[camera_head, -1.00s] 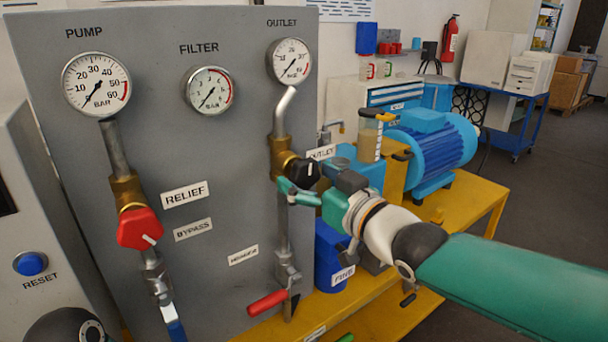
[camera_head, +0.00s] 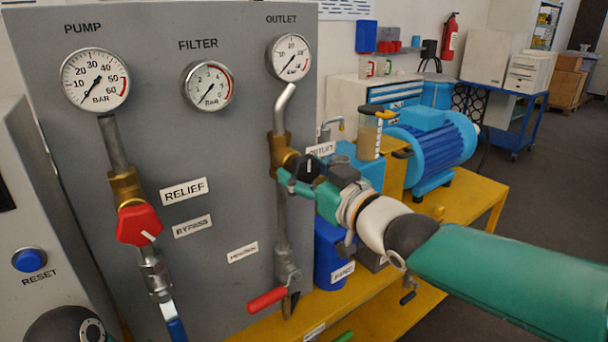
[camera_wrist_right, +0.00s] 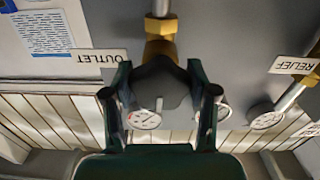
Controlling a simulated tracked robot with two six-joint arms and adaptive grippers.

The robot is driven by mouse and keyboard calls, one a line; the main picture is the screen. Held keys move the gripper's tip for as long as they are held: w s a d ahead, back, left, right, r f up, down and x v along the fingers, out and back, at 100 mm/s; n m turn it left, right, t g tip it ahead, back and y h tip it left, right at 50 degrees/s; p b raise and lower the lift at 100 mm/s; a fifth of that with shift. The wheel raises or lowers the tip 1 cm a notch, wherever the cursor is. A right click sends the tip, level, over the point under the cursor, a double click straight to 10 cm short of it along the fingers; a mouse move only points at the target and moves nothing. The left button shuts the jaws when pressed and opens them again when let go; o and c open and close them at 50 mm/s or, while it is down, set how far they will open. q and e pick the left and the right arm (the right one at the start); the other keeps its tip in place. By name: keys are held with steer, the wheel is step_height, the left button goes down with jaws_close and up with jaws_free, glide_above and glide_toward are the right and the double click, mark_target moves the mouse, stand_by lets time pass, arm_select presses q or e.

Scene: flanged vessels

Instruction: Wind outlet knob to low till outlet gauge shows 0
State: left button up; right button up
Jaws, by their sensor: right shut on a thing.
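The black outlet knob (camera_head: 307,167) sits on a brass valve body below the outlet gauge (camera_head: 289,57), beside the OUTLET label. My right gripper (camera_head: 299,182) is shut on this knob, its green fingers on either side. In the right wrist view the knob (camera_wrist_right: 160,86) lies between the fingers (camera_wrist_right: 160,98), with its pale pointer mark showing. The outlet gauge needle points to the lower left, near the low end of the scale; the exact reading is too small to tell. My left gripper is not in view.
The red relief knob (camera_head: 139,225) and pump gauge (camera_head: 96,79) are on the left of the grey panel. The filter gauge (camera_head: 208,86) is between. A red-handled lever (camera_head: 268,300) hangs below the outlet valve. A yellow bench (camera_head: 455,205) carries a blue motor (camera_head: 432,150).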

steer(key=shift+n, duration=0.3)
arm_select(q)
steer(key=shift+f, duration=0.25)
arm_select(e)
steer(key=o, duration=1.2)
steer(key=shift+s+d, duration=0.1)
steer(key=v, duration=1.1)
steer(key=shift+s+d, duration=0.2)
steer(key=shift+s, duration=0.1)
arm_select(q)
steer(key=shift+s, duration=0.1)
arm_select(e)
steer(key=shift+f, duration=0.1)
